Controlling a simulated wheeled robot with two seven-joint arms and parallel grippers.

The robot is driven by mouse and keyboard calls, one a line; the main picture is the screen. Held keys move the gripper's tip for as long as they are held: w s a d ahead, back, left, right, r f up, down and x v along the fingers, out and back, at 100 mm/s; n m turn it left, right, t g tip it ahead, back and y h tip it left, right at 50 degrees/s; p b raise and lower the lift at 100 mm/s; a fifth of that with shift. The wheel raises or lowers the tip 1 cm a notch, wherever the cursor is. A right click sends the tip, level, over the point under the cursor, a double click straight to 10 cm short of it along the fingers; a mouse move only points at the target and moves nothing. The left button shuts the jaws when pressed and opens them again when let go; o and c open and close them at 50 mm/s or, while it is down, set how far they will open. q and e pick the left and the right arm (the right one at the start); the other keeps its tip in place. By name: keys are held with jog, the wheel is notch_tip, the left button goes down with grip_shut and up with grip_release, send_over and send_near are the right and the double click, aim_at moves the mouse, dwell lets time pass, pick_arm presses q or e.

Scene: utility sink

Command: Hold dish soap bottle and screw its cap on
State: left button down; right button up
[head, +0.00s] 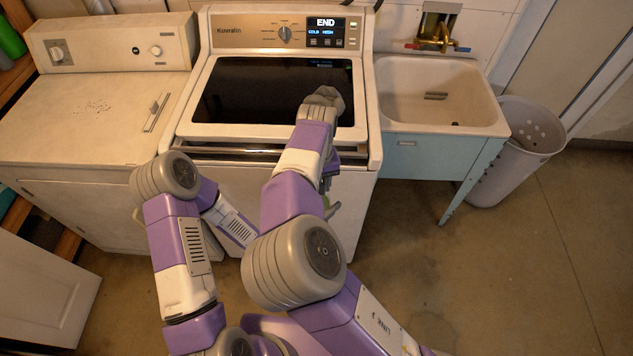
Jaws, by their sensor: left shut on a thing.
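My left arm comes in from the left and its forearm runs behind my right arm. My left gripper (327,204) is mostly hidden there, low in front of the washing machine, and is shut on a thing. A small pale green piece, seemingly the dish soap bottle (333,210), shows beside my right arm; the rest of it is hidden. My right arm reaches up over the machine's front and bends down at the wrist. My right gripper (343,163) shows only as dark parts below that wrist, above the green piece, and its fingers are hidden. I cannot see the cap.
A washing machine (188,147) with a dark glass lid stands ahead. An older white machine (75,115) is at its left. A utility sink (440,124) and a grey bin (520,150) are at the right. The floor at right is clear.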

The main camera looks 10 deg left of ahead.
jog(key=m, duration=0.4)
jog(key=shift+r, duration=0.1)
jog(key=m, duration=0.6)
jog(key=o, duration=1.2)
jog(key=shift+o, duration=0.2)
jog(key=shift+r, duration=0.1)
notch_tip(320, 180, up, 12)
